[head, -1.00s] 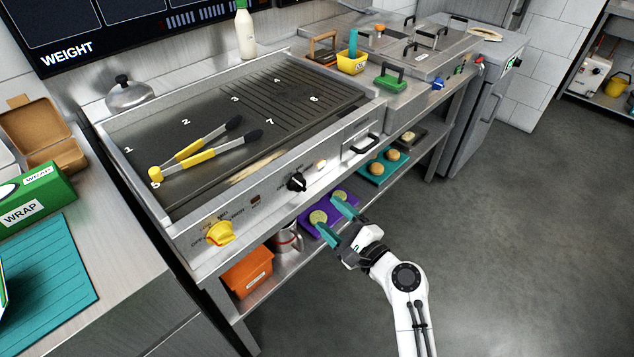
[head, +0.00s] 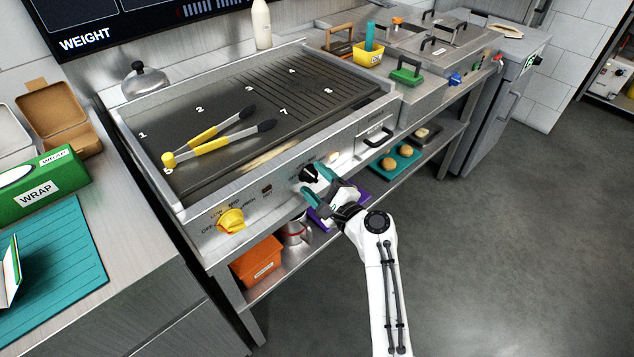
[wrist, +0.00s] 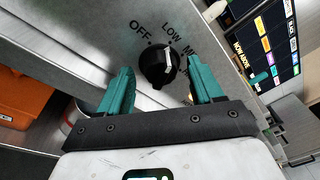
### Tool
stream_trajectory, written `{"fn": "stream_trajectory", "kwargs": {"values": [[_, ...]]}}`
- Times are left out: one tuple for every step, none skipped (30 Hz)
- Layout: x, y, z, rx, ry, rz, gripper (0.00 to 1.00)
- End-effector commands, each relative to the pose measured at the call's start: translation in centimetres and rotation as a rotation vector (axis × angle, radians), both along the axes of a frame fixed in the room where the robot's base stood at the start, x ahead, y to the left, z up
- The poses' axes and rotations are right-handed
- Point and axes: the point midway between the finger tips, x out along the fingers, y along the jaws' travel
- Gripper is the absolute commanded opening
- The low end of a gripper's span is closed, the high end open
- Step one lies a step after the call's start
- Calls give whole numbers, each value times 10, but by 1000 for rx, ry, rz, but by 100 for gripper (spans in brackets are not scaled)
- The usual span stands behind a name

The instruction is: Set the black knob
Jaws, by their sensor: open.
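The black knob (head: 309,174) sits on the front panel of the steel griddle, right of the yellow knob (head: 231,220). In the wrist view the black knob (wrist: 159,66) shows between my two teal fingers, beyond their tips. Labels OFF and LOW are readable around it, and another label is partly hidden by a finger. A pale mark on the knob points up and to the right, near LOW and the label beside it. My gripper (head: 314,183) is open, one finger on each side of the knob. I cannot tell whether a finger touches it.
The griddle (head: 185,215) bears yellow-handled tongs (head: 215,143). Below the panel are an orange bin (head: 256,261), a metal jug (head: 297,232) and a purple tray (head: 352,203), partly hidden by my arm. A drawer handle (head: 374,137) juts out at right. The floor at right is clear.

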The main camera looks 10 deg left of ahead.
Motion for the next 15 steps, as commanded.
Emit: {"fn": "stream_trajectory", "kwargs": {"values": [[0, 0, 0, 0, 0, 0, 66], [0, 0, 0, 0, 0, 0, 66], [0, 0, 0, 0, 0, 0, 62], [0, 0, 0, 0, 0, 0, 59], [0, 0, 0, 0, 0, 0, 56], [0, 0, 0, 0, 0, 0, 52], [0, 0, 0, 0, 0, 0, 49], [0, 0, 0, 0, 0, 0, 46], [0, 0, 0, 0, 0, 0, 43], [0, 0, 0, 0, 0, 0, 40], [0, 0, 0, 0, 0, 0, 37], [0, 0, 0, 0, 0, 0, 33], [0, 0, 0, 0, 0, 0, 30], [0, 0, 0, 0, 0, 0, 27], [0, 0, 0, 0, 0, 0, 23]]}}
